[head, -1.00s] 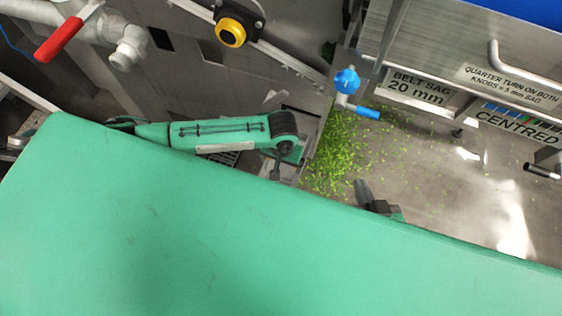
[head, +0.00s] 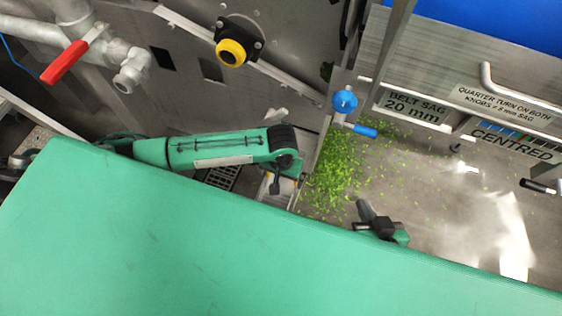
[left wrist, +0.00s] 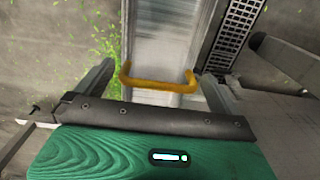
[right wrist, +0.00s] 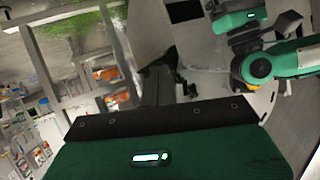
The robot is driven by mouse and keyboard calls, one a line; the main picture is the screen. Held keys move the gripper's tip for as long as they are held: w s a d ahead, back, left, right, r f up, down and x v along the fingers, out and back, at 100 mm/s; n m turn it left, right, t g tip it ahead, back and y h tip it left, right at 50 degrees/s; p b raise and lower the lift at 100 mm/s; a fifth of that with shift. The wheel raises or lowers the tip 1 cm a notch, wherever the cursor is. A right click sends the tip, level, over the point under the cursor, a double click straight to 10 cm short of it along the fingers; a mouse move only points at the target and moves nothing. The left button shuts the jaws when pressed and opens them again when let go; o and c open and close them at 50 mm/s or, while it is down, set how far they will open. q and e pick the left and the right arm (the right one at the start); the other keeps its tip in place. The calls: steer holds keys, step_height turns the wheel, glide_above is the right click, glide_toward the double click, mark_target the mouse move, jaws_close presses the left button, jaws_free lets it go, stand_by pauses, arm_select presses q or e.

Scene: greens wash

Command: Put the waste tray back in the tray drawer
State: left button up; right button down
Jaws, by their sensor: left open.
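The waste tray (left wrist: 168,35) is a long, narrow steel tray with a yellow-orange handle (left wrist: 158,84) on its near end, seen in the left wrist view. In the head view a pale strip (head: 283,194) of steel, probably the tray, shows below the end of my left arm. My left gripper (left wrist: 160,76) is open, with one finger on each side of the handle; I see no grip on it. It is small in the head view (head: 287,184). My right gripper (head: 364,212) is apart to the right, its fingers together and empty. The tray drawer is not clearly distinguishable.
Green scraps (head: 335,170) litter the floor beside the steel frame. A floor grate (left wrist: 228,40) lies right of the tray. A green surface (head: 200,250) fills the head view's foreground. A blue-handled valve (head: 345,102) and a red-handled valve (head: 65,62) stick out.

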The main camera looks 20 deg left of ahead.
arm_select(q)
step_height(320, 180, up, 9)
steer(key=p, duration=0.2)
steer(key=s+d+r+m+t+h, duration=0.2)
steer(key=s+d+r+t+h, duration=0.15)
steer(key=s+d+h, duration=0.4)
steer(key=s+a+r+t+y, duration=0.2)
steer(key=a+t+y, duration=0.2)
steer(key=a, duration=0.6)
steer(key=shift+s+a, duration=0.15)
steer(key=shift+a, duration=0.15)
arm_select(e)
steer(key=d+g, duration=0.1)
steer(key=s+d+g+h, duration=0.1)
steer(key=d, duration=0.1)
steer(key=s+d+g+h, duration=0.1)
steer(key=d, duration=0.1)
steer(key=shift+d+g, duration=0.15)
steer(key=shift+g, duration=0.15)
steer(key=shift+w, duration=0.1)
